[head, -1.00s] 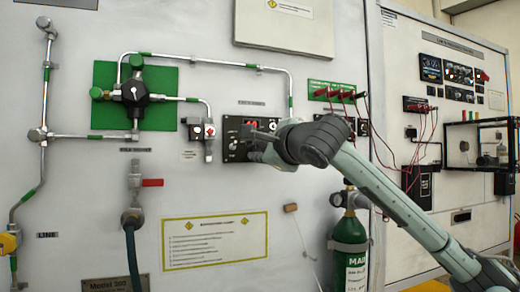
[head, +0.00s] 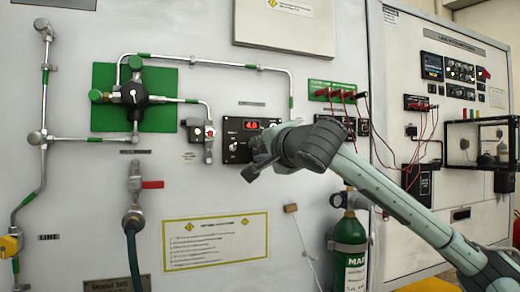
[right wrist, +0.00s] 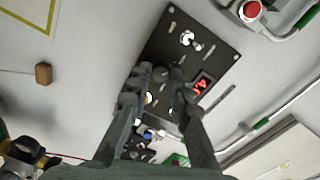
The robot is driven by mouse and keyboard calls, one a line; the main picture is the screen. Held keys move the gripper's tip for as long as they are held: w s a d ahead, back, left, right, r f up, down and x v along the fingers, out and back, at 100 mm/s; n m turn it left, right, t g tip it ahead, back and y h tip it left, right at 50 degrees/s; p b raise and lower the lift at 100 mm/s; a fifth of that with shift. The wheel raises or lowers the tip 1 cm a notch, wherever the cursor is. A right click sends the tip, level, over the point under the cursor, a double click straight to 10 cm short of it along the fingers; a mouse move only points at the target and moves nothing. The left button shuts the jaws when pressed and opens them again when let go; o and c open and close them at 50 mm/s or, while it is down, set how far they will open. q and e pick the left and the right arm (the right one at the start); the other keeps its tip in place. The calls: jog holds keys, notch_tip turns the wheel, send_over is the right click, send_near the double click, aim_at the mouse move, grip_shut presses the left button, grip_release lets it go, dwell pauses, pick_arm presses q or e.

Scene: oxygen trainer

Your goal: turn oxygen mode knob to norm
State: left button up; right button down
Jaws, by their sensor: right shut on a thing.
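The black control panel (head: 232,131) is on the white wall, with a lit red display (head: 251,125) and small light controls at its left. My right gripper (head: 254,172) is at the panel's lower right part. In the right wrist view, my right gripper (right wrist: 166,78) is shut on a dark knob on the panel (right wrist: 225,55), beside the red display (right wrist: 202,85). The fingers hide most of the knob, so its pointer and setting cannot be read. A light control (right wrist: 188,39) sits farther along the panel. My left gripper is not in view.
A green gas cylinder (head: 350,245) stands below my right arm. Red cables (head: 375,135) hang to the right. The wall below the panel is mostly flat.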

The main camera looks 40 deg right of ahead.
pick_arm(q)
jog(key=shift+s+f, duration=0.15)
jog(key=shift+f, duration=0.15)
pick_arm(e)
jog(key=shift+n, duration=0.3)
jog(key=shift+f, duration=0.1)
jog(key=c, duration=1.4)
grip_release()
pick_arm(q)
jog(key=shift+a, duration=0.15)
pick_arm(e)
jog(key=shift+s, duration=0.1)
jog(key=v, duration=1.2)
jog(key=shift+a, duration=0.1)
